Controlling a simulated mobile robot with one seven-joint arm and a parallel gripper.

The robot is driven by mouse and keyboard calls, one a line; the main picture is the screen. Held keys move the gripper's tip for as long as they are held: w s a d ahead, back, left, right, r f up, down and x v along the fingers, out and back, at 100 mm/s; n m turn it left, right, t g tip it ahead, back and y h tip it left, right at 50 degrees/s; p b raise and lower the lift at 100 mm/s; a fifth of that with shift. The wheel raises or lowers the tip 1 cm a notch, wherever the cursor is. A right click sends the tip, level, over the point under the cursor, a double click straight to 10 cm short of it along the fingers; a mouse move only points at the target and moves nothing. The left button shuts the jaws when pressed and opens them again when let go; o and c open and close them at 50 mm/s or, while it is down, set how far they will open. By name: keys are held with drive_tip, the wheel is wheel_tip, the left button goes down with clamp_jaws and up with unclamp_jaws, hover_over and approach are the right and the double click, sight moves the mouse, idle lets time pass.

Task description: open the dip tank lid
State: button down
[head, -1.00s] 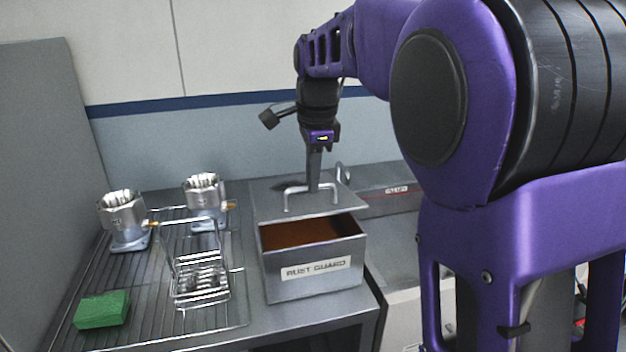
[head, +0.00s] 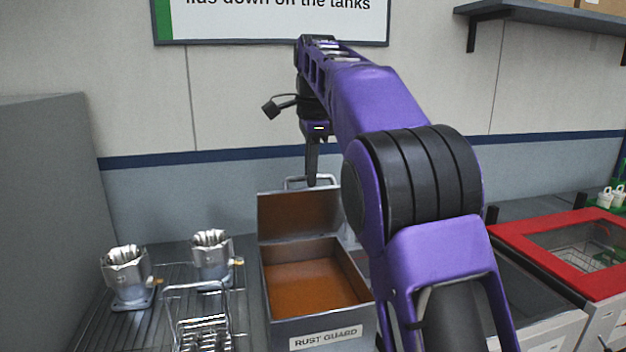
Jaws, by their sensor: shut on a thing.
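The dip tank (head: 323,328) is a grey metal box labelled "RUST GUARD", with brown liquid inside. Its lid (head: 262,213) stands raised at the tank's back edge, its brown-tinted inner face towards me. The lid's bar handle (head: 292,180) is at the top edge. My gripper (head: 312,180) points down at the handle and is shut on it. The arm hides part of the tank's right side, and the fingertips are partly hidden behind the lid's top edge.
Two metal housings (head: 128,275) (head: 212,252) stand on the wire rack at left, beside a wire basket (head: 203,335). A red-framed tank (head: 545,240) is at right. A grey panel (head: 45,190) bounds the left side. A shelf (head: 540,14) hangs at upper right.

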drive_tip(key=shift+w+a+f, duration=0.1)
drive_tip(key=shift+w+f, duration=0.1)
drive_tip(key=shift+w, duration=0.15)
drive_tip(key=c, duration=0.9)
unclamp_jaws()
drive_tip(key=shift+w, duration=0.25)
drive_tip(key=shift+s+r, duration=0.1)
drive_tip(key=shift+s, duration=0.1)
